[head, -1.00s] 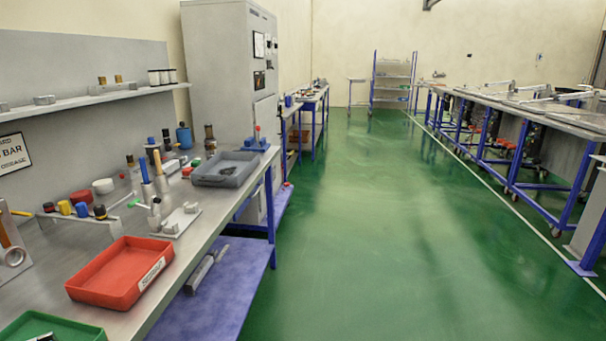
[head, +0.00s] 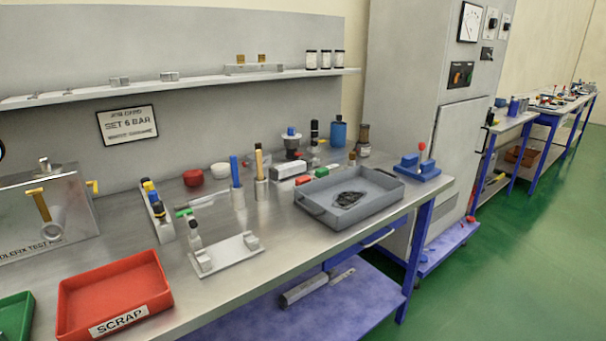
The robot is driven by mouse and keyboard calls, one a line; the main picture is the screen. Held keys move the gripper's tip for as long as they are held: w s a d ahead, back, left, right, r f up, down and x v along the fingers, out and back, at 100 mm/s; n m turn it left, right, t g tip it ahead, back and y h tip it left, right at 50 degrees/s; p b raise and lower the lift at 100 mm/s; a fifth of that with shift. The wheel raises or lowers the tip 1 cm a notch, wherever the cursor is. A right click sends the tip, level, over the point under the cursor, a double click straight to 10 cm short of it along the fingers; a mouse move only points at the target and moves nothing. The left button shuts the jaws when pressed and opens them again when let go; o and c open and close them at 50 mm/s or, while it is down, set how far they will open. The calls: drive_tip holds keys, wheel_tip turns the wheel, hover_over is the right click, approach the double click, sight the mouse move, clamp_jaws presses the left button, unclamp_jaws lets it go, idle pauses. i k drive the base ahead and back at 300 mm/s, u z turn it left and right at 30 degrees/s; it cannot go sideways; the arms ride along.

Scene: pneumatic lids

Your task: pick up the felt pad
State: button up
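I cannot make out a felt pad for certain. A dark, irregular flat item (head: 349,199) lies in the grey tray (head: 322,215) on the right part of the workbench; I cannot tell whether it is the pad. My gripper is not in the head view.
The steel workbench (head: 215,290) also bears a red SCRAP tray (head: 75,300), a green tray (head: 12,318), a white fixture plate (head: 225,255), a test rig (head: 45,215) and a blue device with a red knob (head: 417,167). Green floor (head: 500,270) is clear at right.

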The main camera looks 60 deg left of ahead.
sight(304, 179)
drive_tip(key=u, duration=0.5)
drive_tip(key=i, duration=1.45)
drive_tip(key=u, duration=1.75)
drive_tip(key=i, duration=1)
drive_tip(key=u, duration=0.8)
